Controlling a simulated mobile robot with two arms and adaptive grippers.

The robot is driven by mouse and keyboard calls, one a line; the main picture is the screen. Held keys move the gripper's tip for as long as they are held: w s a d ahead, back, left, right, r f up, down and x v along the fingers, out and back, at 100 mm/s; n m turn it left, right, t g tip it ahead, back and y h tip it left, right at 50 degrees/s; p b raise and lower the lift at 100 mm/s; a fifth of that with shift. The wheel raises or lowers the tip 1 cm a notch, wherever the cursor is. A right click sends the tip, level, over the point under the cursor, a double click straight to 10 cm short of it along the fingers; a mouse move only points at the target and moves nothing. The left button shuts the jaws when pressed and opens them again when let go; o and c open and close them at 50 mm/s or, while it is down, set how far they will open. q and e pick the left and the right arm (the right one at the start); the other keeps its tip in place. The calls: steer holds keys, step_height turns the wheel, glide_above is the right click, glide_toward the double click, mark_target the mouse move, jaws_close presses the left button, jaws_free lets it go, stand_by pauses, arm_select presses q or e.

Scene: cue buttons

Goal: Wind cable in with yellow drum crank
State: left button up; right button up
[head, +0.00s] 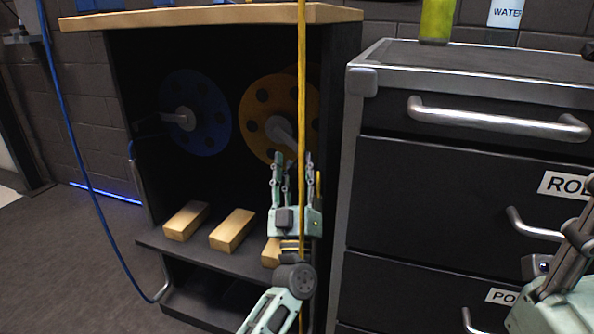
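The yellow drum (255,117) is inside the dark cabinet, with a grey hub and shaft (279,130) at its middle. Its right side is partly hidden by shadow and the yellow cable (301,60), which hangs straight down in front of it. The crank's grip cannot be made out clearly. My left gripper (294,165) points up just below and in front of the yellow hub, its fingers apart; the cable crosses in front of it. Nothing is clearly held between the fingers. My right gripper (578,225) is at the right edge, partly cut off.
A blue drum (205,112) stands left of the yellow one, and a blue cable (75,160) hangs at the left. Wooden blocks (232,230) lie on the lower shelf (190,253). A drawer cabinet with protruding handles (495,120) stands close on the right.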

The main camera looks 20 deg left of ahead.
arm_select(q)
jaws_close()
stand_by(0.3)
stand_by(0.3)
